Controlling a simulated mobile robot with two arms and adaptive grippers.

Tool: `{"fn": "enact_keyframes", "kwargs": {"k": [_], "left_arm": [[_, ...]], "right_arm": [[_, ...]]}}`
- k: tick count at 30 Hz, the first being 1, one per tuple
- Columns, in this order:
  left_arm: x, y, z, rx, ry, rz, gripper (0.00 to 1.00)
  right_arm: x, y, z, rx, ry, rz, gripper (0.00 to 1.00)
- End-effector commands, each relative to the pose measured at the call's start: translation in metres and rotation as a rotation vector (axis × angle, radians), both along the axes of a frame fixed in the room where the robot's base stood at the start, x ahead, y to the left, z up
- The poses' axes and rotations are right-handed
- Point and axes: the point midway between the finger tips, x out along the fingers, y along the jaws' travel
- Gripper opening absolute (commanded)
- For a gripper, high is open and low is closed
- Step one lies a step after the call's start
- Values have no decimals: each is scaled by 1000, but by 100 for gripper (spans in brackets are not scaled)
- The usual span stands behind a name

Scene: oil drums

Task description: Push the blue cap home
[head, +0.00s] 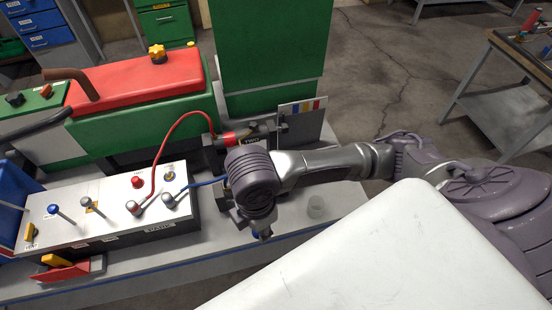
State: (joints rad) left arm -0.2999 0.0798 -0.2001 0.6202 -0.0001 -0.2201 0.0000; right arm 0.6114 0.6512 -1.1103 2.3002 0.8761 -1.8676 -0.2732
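My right arm reaches in from the right, and its gripper (262,234) points down over the front of the grey bench, right of the white panel box. The wrist hides much of the gripper, so I cannot tell if it is open or shut. A blue cable (205,182) runs from a plug (169,199) on the white panel box (110,210) and passes behind my wrist. My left gripper is not in view.
A red cable (155,160) arcs from the panel to a red-banded cylinder (237,137) behind my wrist. A green and red machine (130,95) stands behind. A red block with a yellow lever (66,266) sits at front left.

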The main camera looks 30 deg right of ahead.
Motion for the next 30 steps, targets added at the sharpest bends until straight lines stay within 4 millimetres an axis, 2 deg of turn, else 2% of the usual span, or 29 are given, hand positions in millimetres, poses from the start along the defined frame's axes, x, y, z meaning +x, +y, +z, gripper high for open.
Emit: {"fn": "enact_keyframes", "kwargs": {"k": [3,30], "left_arm": [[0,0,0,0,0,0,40],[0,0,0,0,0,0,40]], "right_arm": [[0,20,1,3,0,4,18],[0,154,0,1,0,2,18]]}}
